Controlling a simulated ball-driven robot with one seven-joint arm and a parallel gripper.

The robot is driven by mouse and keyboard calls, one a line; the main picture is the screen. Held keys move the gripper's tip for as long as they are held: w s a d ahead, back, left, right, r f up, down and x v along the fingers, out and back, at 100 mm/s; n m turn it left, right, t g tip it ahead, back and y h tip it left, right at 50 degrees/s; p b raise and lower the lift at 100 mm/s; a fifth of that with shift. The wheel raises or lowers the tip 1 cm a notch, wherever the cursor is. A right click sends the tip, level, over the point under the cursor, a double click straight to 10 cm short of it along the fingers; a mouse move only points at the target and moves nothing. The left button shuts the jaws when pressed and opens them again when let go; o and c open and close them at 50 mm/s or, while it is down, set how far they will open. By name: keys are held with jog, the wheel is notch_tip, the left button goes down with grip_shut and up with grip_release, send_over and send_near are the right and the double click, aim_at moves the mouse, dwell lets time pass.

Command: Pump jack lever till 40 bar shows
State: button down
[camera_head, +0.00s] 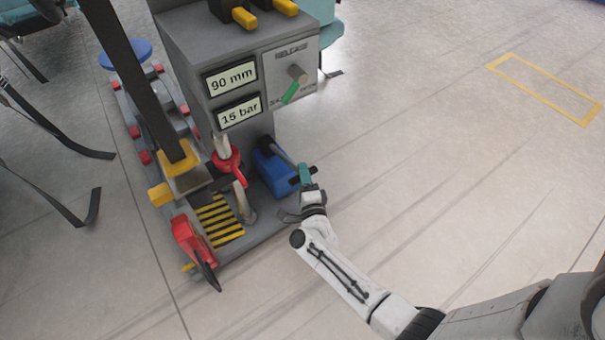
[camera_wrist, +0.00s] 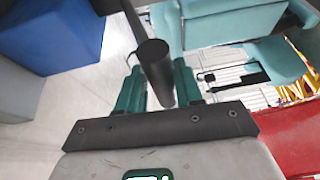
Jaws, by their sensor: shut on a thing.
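The blue jack (camera_head: 275,175) stands low on the grey machine's base, and its dark lever (camera_head: 284,155) runs from it to my gripper. My gripper (camera_head: 305,176), with green fingers, is shut on the lever. In the wrist view, the lever's dark round bar (camera_wrist: 156,72) lies between the two green fingers of my gripper (camera_wrist: 159,85). The lower display (camera_head: 238,112) on the grey panel reads 15 bar. The upper display (camera_head: 231,78) reads 90 mm. The lever's far end by the jack is partly hidden.
A knob with a green pointer (camera_head: 290,93) sits right of the displays. Teal seats (camera_wrist: 235,22) show in the wrist view. The floor on the right is clear, with a yellow outline (camera_head: 545,88).

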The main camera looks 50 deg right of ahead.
jog(key=shift+w, duration=0.2)
jog(key=c, duration=0.7)
grip_release()
jog(key=shift+c, duration=0.2)
jog(key=shift+s, duration=0.1)
jog(key=p+v, duration=0.3)
jog(key=v, duration=0.7)
jog(key=shift+s+a, duration=0.2)
jog(key=shift+s, duration=0.15)
jog(key=shift+f, duration=0.15)
jog(key=shift+c, duration=0.2)
